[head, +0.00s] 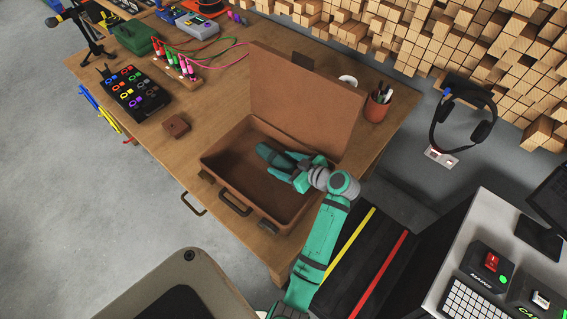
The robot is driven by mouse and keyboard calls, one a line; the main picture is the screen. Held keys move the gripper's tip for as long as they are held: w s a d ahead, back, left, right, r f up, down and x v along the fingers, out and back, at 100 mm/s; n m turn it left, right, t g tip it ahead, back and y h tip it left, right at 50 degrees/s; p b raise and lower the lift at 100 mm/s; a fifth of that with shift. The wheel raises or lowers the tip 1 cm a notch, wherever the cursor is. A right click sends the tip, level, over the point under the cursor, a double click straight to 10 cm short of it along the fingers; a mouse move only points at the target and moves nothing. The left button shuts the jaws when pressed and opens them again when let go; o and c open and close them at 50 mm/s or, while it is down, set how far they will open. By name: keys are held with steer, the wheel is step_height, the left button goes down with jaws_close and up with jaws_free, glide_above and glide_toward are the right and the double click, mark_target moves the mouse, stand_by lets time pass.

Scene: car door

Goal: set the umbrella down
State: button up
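My gripper (278,160) is inside the open brown suitcase (232,181), low over its floor and near its back edge. The arm reaches in over the suitcase's right side.
The suitcase lid (305,100) stands up behind my gripper. A pen cup (376,107) stands right of it on the wooden table (215,112). A small brown box (176,127) and a black button panel (135,92) lie to the left.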

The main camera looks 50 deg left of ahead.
steer(key=v, duration=1.2)
steer(key=shift+r, duration=0.1)
stand_by(0.4)
